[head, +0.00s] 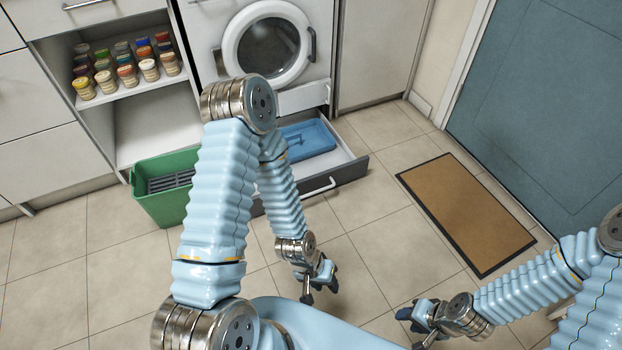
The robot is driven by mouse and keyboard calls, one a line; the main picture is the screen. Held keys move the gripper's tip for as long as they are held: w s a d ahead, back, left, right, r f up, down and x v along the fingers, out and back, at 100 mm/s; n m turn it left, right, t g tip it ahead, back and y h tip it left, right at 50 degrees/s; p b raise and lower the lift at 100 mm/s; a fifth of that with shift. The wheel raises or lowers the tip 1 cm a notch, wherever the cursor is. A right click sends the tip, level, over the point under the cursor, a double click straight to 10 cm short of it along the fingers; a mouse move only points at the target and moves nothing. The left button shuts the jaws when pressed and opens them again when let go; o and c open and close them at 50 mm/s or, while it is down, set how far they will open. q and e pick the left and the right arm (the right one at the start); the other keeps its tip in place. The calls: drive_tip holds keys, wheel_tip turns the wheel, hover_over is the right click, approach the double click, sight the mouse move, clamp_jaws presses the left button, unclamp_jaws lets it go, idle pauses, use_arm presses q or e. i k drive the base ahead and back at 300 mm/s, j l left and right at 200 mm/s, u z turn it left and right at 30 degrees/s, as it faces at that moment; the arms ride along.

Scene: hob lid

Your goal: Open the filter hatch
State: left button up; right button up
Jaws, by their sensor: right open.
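A white front-loading washing machine (207,25) stands at the back with its round door (268,45) shut. A pale panel (303,97) low on its front right looks like the filter hatch; it appears closed, and my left arm hides the area to its left. My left gripper (321,286) is over the floor in front of the drawer, well short of the panel, its fingers apart and empty. My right gripper (414,326) is open and empty over the floor at the lower right.
A drawer (350,172) below the machine is pulled out, holding a blue tray (308,140). A green bin (160,208) stands left of it, partly behind my arm. An open shelf (135,88) holds several jars. A brown doormat (465,212) lies by the blue-grey door (545,95). Tiled floor is free between.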

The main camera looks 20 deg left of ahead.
sight(303, 96)
drive_tip(key=i+j+z, duration=0.15)
drive_tip(key=i, duration=0.35)
drive_tip(key=i+j+z, duration=0.15)
drive_tip(key=i+j, duration=0.15)
drive_tip(key=i, duration=0.15)
drive_tip(key=i+j+z, duration=0.15)
drive_tip(key=i+j, duration=0.2)
drive_tip(key=i, duration=0.15)
